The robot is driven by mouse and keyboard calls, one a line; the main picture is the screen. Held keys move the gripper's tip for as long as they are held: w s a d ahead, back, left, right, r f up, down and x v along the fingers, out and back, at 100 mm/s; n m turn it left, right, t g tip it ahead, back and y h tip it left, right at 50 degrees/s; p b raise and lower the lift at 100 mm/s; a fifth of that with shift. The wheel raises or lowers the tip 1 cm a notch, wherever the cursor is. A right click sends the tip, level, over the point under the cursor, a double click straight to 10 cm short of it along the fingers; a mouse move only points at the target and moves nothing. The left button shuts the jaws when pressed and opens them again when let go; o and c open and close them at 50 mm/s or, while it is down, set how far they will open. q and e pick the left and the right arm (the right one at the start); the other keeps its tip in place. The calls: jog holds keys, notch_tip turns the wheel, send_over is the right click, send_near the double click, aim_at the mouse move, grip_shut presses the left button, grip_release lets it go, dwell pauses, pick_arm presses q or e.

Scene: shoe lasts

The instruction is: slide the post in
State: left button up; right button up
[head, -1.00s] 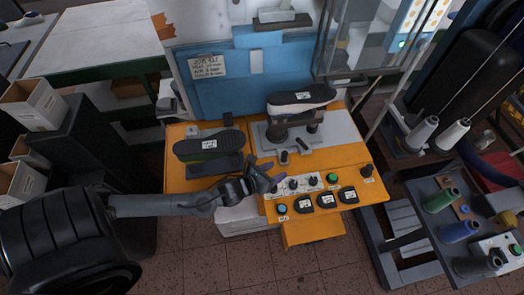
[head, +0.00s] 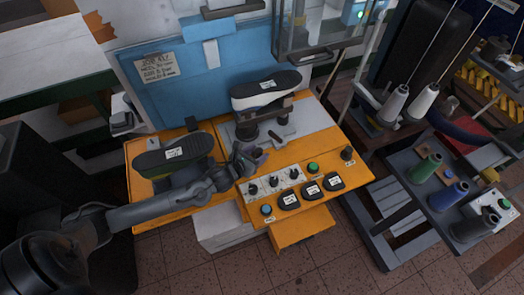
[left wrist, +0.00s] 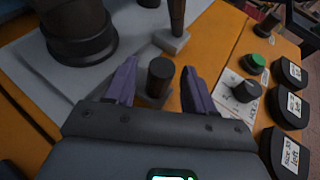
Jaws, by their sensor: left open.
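In the left wrist view a short dark cylindrical post (left wrist: 160,77) stands upright on a small grey base. My left gripper (left wrist: 160,68) has its two purple fingers apart, one on each side of the post, with a gap visible on both sides. In the head view my left gripper (head: 254,154) is over the orange worktop, just in front of the grey plate, and mostly hides the post. My right gripper is in neither view.
A shoe (head: 268,89) sits on the machine's stand behind the gripper; another (head: 173,153) lies at the left. A second slim post (left wrist: 176,16) stands on a grey block (left wrist: 170,40). Knobs and a green button (head: 313,167) lie to the right. Thread spools (head: 425,168) stand farther right.

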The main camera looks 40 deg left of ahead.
pick_arm(q)
jog(key=shift+x, duration=1.65)
grip_shut()
